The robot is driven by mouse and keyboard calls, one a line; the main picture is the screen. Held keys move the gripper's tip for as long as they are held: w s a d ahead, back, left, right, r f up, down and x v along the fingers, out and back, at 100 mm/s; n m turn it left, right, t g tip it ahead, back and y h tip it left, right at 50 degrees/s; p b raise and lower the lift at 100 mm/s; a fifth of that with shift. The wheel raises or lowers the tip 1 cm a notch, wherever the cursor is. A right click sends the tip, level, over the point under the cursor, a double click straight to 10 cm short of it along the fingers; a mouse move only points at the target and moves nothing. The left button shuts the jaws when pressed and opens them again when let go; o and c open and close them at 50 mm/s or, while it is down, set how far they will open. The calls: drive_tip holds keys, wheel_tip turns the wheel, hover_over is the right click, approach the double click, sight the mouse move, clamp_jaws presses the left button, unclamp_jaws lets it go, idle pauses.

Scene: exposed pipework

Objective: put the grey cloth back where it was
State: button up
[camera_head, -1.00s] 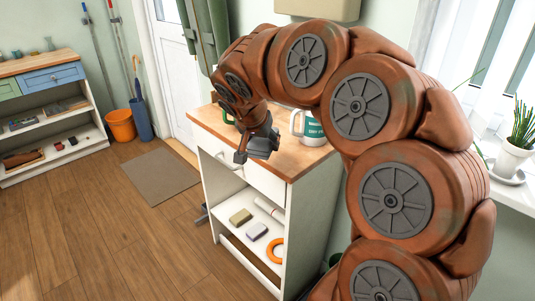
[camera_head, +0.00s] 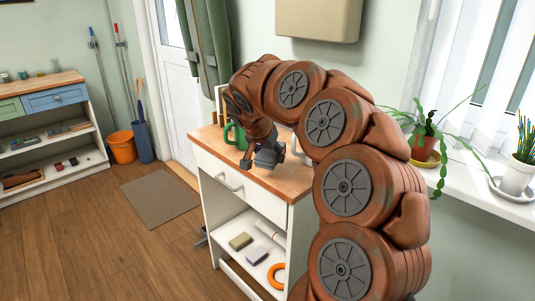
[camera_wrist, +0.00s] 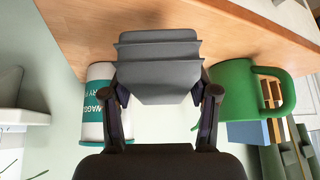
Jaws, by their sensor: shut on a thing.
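The grey cloth (camera_wrist: 158,66) is a folded, layered bundle between my gripper's two dark fingers in the wrist view. My gripper (camera_head: 264,155) is shut on it, and the cloth (camera_head: 268,159) shows as a grey block in the head view. They are at the wooden top of the white cabinet (camera_head: 282,184), near its front edge. I cannot tell whether the cloth touches the top.
A green mug (camera_head: 236,136) stands on the cabinet top, left of my gripper. A white and teal mug (camera_wrist: 98,100) is on the other side, mostly hidden by my arm in the head view. The open shelf (camera_head: 245,236) below holds a sponge, a block and an orange ring.

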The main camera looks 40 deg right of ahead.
drive_tip(key=shift+w+d+f+p, duration=0.1)
drive_tip(key=shift+w+d+p, duration=0.1)
drive_tip(key=shift+w+d, duration=0.6)
drive_tip(key=shift+w+d+f+p, duration=0.15)
drive_tip(key=shift+w+d, duration=0.15)
drive_tip(key=shift+w, duration=0.95)
drive_tip(key=shift+w+d+f+p, duration=0.1)
drive_tip(key=shift+w+d+p, duration=0.1)
drive_tip(key=shift+w+d, duration=0.6)
drive_tip(key=shift+w+a+f, duration=0.1)
drive_tip(key=shift+a+f, duration=0.05)
drive_tip(key=shift+f, duration=0.7)
drive_tip(key=shift+w+a+f, duration=0.1)
drive_tip(key=shift+f, duration=0.75)
drive_tip(key=shift+f+b, duration=0.25)
drive_tip(key=shift+b, duration=0.1)
drive_tip(key=o, duration=1.3)
drive_tip(key=shift+r, duration=0.1)
drive_tip(key=shift+r+p, duration=0.35)
drive_tip(key=v, duration=1.1)
drive_tip(key=shift+s+a+r, duration=0.15)
drive_tip(key=shift+a+r, duration=0.05)
drive_tip(key=shift+a, duration=0.05)
